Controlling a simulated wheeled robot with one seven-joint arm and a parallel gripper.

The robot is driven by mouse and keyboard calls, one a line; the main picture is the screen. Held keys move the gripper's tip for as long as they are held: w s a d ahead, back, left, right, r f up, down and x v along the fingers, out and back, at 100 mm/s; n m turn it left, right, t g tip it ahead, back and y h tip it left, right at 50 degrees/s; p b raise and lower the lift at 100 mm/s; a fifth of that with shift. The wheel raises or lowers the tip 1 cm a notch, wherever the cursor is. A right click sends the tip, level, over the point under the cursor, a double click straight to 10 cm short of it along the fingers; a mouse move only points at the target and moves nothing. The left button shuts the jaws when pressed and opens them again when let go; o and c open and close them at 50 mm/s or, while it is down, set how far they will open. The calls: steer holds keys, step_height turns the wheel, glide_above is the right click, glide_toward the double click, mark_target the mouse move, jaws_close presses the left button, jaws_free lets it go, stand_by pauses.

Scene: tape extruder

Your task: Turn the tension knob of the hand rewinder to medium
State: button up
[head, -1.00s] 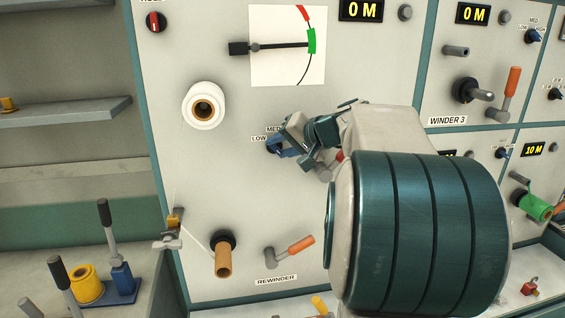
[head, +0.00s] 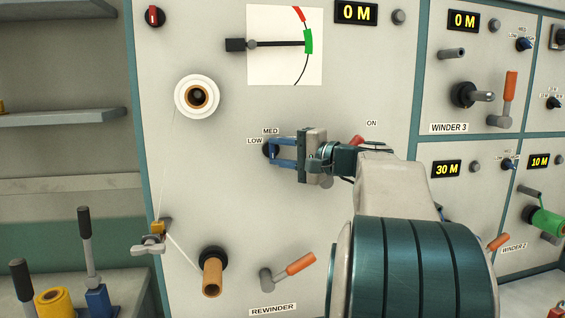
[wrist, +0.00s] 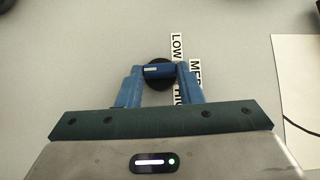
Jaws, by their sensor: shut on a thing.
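The tension knob (head: 269,150) is a small dark knob with a blue grip on the rewinder panel, beside the LOW and MED labels. In the wrist view the knob (wrist: 158,71) shows its blue bar with a pale mark between my fingertips, on a dark round base. My gripper (head: 274,152) reaches it from the right and is shut on it; it also shows in the wrist view (wrist: 159,72). The MED label (wrist: 195,72) and LOW label (wrist: 176,47) are visible there; a third label is partly hidden by a finger. I cannot tell exactly which label the mark points to.
A white tape roll (head: 197,96) and gauge (head: 285,45) are above. A brown core (head: 212,276) and orange-handled crank (head: 290,268) are below. A red switch (head: 356,141) near the ON label lies behind my wrist. Winder panels (head: 468,127) stand at the right.

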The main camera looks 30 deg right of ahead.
stand_by(0.4)
steer(key=o, duration=1)
steer(key=shift+s+d, duration=0.1)
steer(key=b+v, duration=0.1)
steer(key=v, duration=1.2)
steer(key=shift+s+d+f, duration=0.15)
steer(key=shift+s, duration=0.15)
